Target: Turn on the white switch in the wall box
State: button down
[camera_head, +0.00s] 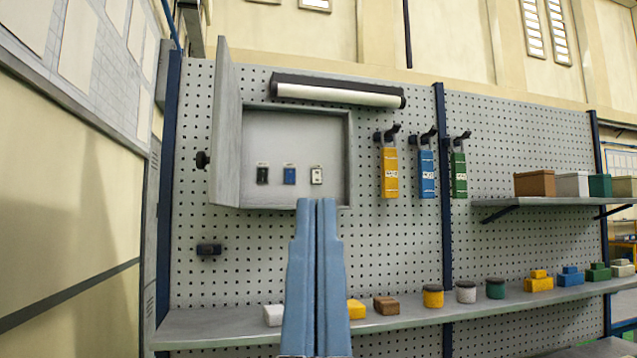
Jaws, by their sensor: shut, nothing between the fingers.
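The wall box (298,135) is a grey cabinet on the pegboard, with its door (226,130) swung open to the left. Inside on its back panel is a row of three small switches: a black one (262,175), a blue one (289,175) and the white switch (316,175) at the right. The lever position of the white switch is too small to tell. My gripper (316,203), two blue fingers pressed together, points up from the bottom of the picture. Its tips show just below the white switch and overlap the box's lower edge; I cannot tell the distance between them.
A lamp tube (338,92) is mounted at the box's top. Yellow, blue and green tagged items (427,172) hang to the right. A lower shelf (400,322) holds blocks and round containers, and an upper shelf (500,202) holds boxes. A black fixture (209,249) sits below the door.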

aim_at(317, 173)
jog(key=i+l+u, duration=0.2)
jog(key=i, duration=0.25)
jog(key=i+l+u, duration=0.15)
jog(key=i+l, duration=0.3)
jog(key=i+l+u, duration=0.2)
jog(key=i+l, duration=0.2)
jog(key=i+l+u, duration=0.2)
jog(key=i+l, duration=0.2)
jog(key=i+l+u, duration=0.15)
jog(key=i+l, duration=0.15)
jog(key=l, duration=0.3)
jog(key=i+l+u, duration=0.2)
jog(key=i+l, duration=0.15)
jog(key=l, duration=0.25)
